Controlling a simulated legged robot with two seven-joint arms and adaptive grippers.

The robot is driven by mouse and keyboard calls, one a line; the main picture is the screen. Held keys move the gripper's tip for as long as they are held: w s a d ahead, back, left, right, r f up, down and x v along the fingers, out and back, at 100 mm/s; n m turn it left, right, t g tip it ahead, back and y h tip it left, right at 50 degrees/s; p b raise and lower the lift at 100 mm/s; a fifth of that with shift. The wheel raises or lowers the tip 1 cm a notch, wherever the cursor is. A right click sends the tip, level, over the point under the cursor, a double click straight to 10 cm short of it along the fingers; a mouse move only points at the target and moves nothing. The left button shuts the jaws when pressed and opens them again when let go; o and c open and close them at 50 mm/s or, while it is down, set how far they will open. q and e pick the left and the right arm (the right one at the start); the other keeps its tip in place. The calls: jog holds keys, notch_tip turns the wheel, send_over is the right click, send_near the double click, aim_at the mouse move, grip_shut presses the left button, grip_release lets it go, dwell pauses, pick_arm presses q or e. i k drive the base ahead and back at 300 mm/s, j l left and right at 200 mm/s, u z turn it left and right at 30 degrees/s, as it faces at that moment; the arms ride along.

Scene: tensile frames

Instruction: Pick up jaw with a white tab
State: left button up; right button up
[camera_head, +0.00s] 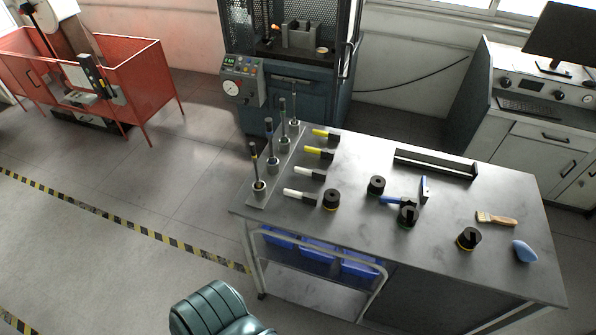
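Two jaws with white tabs lie on the grey worktable, left of its middle. The farther white-tabbed jaw (312,173) has a black body at its right end and its pale tab pointing left. The nearer white-tabbed jaw (301,196) lies the same way, just left of a black round part. Two similar jaws with yellow tabs, a far one (327,135) and a nearer one (320,153), lie behind them. The jaws lie apart from each other. Neither of my grippers shows in the head view.
The worktable (440,245) also holds a rack of upright rods (274,165) at left, black round parts (332,199), a black channel (436,163), a brush (497,219) and a blue object (524,251). A test machine (290,75) stands behind. A teal ridged object (212,309) is at the bottom.

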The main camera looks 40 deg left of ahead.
aim_at(317, 174)
jog(key=k+u, duration=0.1)
jog(key=u, duration=1.25)
